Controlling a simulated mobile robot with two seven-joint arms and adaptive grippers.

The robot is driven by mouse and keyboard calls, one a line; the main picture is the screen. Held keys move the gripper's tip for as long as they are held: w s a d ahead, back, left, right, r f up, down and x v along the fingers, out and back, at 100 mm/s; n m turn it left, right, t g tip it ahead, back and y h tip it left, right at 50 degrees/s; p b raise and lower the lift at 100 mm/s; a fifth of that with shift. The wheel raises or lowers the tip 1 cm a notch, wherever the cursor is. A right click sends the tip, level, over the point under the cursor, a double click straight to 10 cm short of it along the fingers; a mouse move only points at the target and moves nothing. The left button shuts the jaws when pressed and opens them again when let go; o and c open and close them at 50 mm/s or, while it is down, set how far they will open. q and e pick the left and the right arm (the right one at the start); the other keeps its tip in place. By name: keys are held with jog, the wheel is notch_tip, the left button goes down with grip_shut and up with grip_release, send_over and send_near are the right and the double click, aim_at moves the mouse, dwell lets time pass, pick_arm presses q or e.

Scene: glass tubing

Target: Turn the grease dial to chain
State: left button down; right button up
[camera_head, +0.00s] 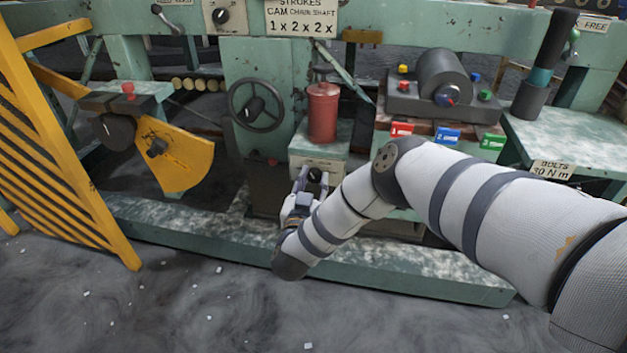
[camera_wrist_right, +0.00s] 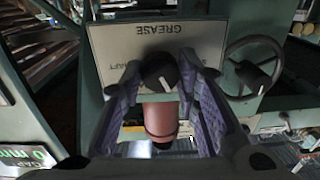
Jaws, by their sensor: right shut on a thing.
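The grease dial (camera_head: 315,174) is a small black knob on a pale plate below the red canister (camera_head: 322,112). In the right wrist view the dial (camera_wrist_right: 159,72) appears upside down on its plate (camera_wrist_right: 108,45), which reads GREASE, with part of another word ending in AFT at the left. A short white mark on the knob points down and slightly right in that view. My right gripper (camera_head: 314,180) is at the dial, its two purple-padded fingers (camera_wrist_right: 160,75) on either side of the knob and shut on it. The chain label is hidden. My left gripper is not in view.
A black handwheel (camera_head: 256,105) stands left of the canister. A yellow guard (camera_head: 65,130) and a yellow quadrant plate (camera_head: 175,155) are further left. Red, blue and green tags (camera_head: 447,136) sit at the right above my arm. The floor in front is mostly clear.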

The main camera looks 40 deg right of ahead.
jog(key=m, duration=0.5)
jog(key=shift+p, duration=0.3)
jog(key=m, duration=0.5)
jog(key=shift+a+m, duration=0.1)
jog(key=shift+m, duration=0.3)
jog(key=o, duration=1.2)
jog(key=shift+c, duration=0.2)
jog(key=v, duration=1.2)
jog(key=shift+f, duration=0.2)
